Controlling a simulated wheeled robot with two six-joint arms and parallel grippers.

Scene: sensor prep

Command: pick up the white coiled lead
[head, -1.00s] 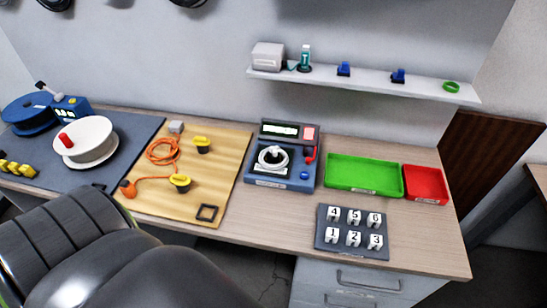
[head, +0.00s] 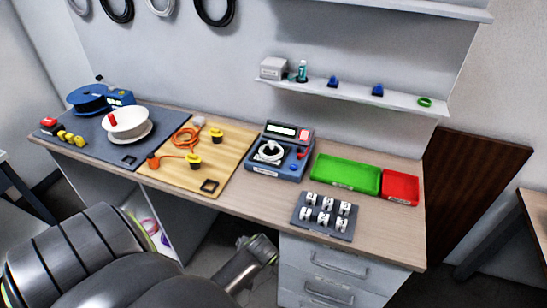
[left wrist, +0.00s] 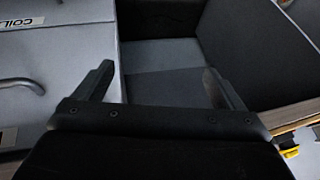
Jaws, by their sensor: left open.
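The white coiled lead (head: 268,155) sits on top of the blue-grey tester box (head: 280,168) in the middle of the bench in the head view. It is not visible in the left wrist view. My left gripper (left wrist: 157,88) is open and empty in the left wrist view, its two fingers spread over the dark space under the bench. In the head view my left arm (head: 90,265) fills the lower left, below the bench's front edge, and I cannot make out the fingers there. My right gripper is in neither view.
A green tray (head: 346,173) and a red tray (head: 400,187) lie right of the tester, with a numbered block holder (head: 324,216) in front. A wooden board (head: 228,172) with an orange cable (head: 186,138) lies to its left. Drawers (head: 340,262) stand under the bench's right part.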

